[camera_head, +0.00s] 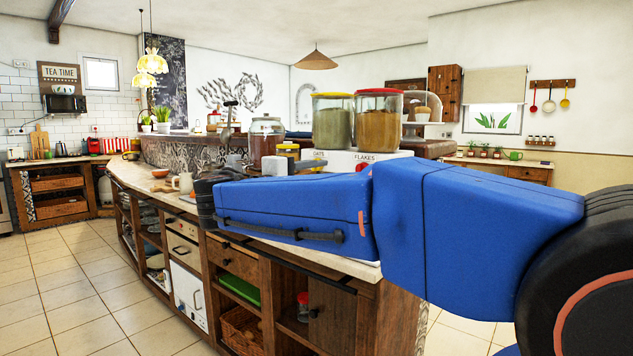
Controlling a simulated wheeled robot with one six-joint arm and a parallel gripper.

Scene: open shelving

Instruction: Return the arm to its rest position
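My blue arm (470,230) reaches from the right edge across the middle of the picture. It ends on the left in a dark joint (206,200) in front of the wooden counter (150,200). I cannot make out the fingers of my gripper; they are hidden or out of view. Whether anything is held does not show. The arm covers part of the counter top and its near end.
Open shelves with a basket (242,330) lie below. The tiled floor (60,290) at left is clear.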

